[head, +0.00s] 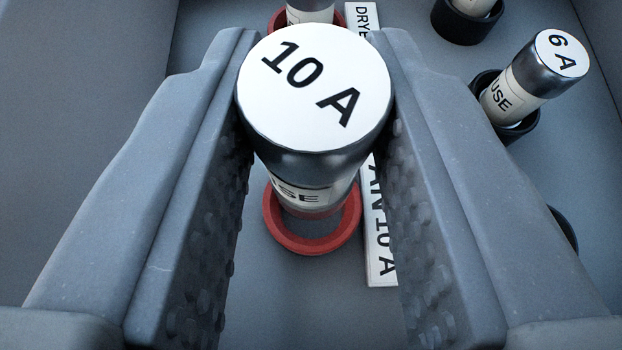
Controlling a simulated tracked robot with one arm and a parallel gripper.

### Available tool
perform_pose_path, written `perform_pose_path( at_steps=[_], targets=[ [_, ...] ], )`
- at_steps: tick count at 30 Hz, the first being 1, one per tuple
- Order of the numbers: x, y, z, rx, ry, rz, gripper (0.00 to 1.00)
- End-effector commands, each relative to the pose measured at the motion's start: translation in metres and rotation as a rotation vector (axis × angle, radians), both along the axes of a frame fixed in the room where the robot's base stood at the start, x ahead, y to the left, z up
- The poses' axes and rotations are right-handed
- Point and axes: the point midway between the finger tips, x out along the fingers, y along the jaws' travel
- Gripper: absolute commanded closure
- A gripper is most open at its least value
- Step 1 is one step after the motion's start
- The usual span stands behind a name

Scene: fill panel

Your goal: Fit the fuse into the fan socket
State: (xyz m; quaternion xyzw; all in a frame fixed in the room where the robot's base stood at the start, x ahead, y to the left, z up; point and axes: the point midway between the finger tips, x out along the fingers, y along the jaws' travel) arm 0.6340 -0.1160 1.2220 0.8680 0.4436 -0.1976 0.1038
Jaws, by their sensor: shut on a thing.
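The fuse (314,85) has a white top marked "10 A", a dark metal cap and a pale label band. My gripper (316,60) is shut on it, with one finger on each side of the cap. Below it is the fan socket (275,235), a red ring beside a white label strip (381,235) reading "AN 10 A", its start hidden. The fuse's lower end overlaps the ring's far part in view, and the ring's near inside shows. I cannot tell whether the lower end has entered the ring.
Another fuse (310,10) stands in a red socket at the top, beside a "DRYE" label (362,15). A fuse marked "6 A" (560,53) stands in a black socket (521,128) at right. Another black socket (460,24) holds a fuse at top right. Grey panel is bare at left.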

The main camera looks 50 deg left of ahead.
Motion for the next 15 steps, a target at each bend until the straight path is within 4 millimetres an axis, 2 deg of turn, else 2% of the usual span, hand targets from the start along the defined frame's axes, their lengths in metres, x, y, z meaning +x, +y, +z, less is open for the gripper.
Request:
perform_pose_path(
  at_steps=[5, 10, 15],
  targets=[
    [-0.001, 0.000, -0.014, 0.002, 0.002, 0.001, 1.00],
    [-0.001, 0.001, -0.038, 0.004, 0.003, 0.001, 1.00],
    [0.000, 0.000, -0.047, 0.001, -0.001, -0.001, 1.00]
  ],
)
